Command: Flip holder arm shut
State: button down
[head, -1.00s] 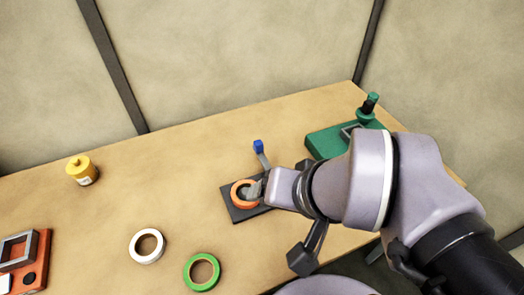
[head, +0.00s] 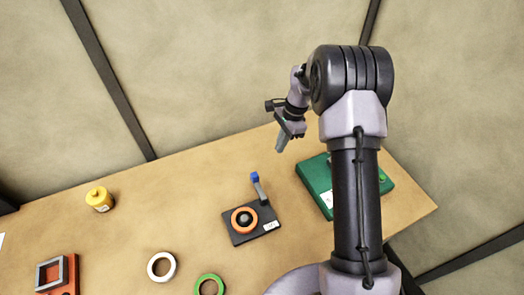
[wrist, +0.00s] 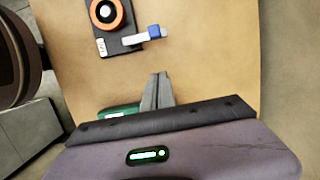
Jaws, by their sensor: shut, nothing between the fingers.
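The holder is a dark base plate (head: 240,238) with an orange tape ring (head: 235,218) seated around a round hub. Its grey holder arm (head: 261,191) with a blue tip (head: 254,176) stands up from the plate's back right corner, swung away from the ring. In the wrist view the orange ring (wrist: 121,8) is at the top, and the blue tip (wrist: 154,32) points right, clear of the ring. My gripper (head: 280,149) is shut and empty, raised behind the holder and apart from it. Its fingertips (wrist: 160,76) show below the blue tip in the wrist view.
A green fixture (head: 313,178) stands right of the holder, partly hidden by my arm. A white tape ring (head: 152,267) and a green tape ring (head: 198,283) lie at front left. A yellow container (head: 99,199) and an orange fixture (head: 72,274) are farther left. The table between is clear.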

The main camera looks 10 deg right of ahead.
jog(key=f, duration=0.1)
send_over(258, 184)
jog(key=w+d, duration=0.3)
jog(key=shift+f, duration=4.75)
jog(key=shift+s+a+b, duration=0.2)
jog(key=shift+b, duration=0.25)
jog(key=shift+s+a, duration=0.1)
jog(key=shift+a, duration=0.05)
